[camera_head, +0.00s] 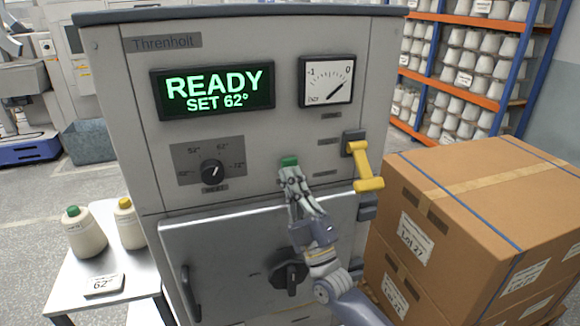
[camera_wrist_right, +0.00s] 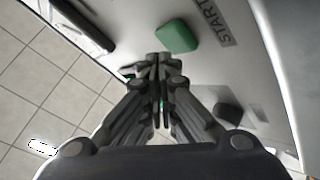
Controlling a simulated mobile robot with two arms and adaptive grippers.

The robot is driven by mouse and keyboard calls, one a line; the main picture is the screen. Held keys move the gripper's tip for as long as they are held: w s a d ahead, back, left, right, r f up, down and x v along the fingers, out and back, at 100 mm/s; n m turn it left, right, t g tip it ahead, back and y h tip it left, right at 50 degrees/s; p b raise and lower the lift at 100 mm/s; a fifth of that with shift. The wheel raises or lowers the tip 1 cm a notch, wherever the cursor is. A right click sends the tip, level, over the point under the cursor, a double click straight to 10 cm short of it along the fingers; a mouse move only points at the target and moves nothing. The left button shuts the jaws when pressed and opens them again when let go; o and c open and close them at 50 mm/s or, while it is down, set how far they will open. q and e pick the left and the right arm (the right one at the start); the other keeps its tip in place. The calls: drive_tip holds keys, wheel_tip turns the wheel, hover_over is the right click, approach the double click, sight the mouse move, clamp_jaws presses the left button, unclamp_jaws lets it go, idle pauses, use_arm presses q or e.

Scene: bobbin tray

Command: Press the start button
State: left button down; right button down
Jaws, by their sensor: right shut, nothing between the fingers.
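The green start button (camera_head: 289,161) is on the grey front panel of the machine (camera_head: 255,130), above the closed door. In the right wrist view the button (camera_wrist_right: 177,36) is a green rounded block beside a label reading START (camera_wrist_right: 212,22). My right gripper (camera_head: 290,174) is shut and empty, its fingertips at the button's lower edge in the head view. In the wrist view the fingertips (camera_wrist_right: 160,60) are just below and left of the button; I cannot tell whether they touch it. My left gripper is not in view.
The display (camera_head: 213,91) reads READY, SET 62°. A dial (camera_head: 212,172) is left of the button, a yellow lever (camera_head: 366,167) right of it. Cardboard boxes (camera_head: 470,190) stand at the right.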

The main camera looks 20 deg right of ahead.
drive_tip(key=shift+w, duration=0.1)
drive_tip(key=shift+w, duration=0.35)
drive_tip(key=shift+w+b, duration=0.4)
drive_tip(key=shift+w, duration=0.05)
idle(0.8)
drive_tip(key=shift+s, duration=0.15)
idle(0.3)
drive_tip(key=shift+s+p, duration=0.6)
drive_tip(key=shift+s, duration=0.15)
drive_tip(key=s+p, duration=0.2)
drive_tip(key=s, duration=0.3)
drive_tip(key=shift+d+p, duration=0.1)
drive_tip(key=shift+p, duration=0.25)
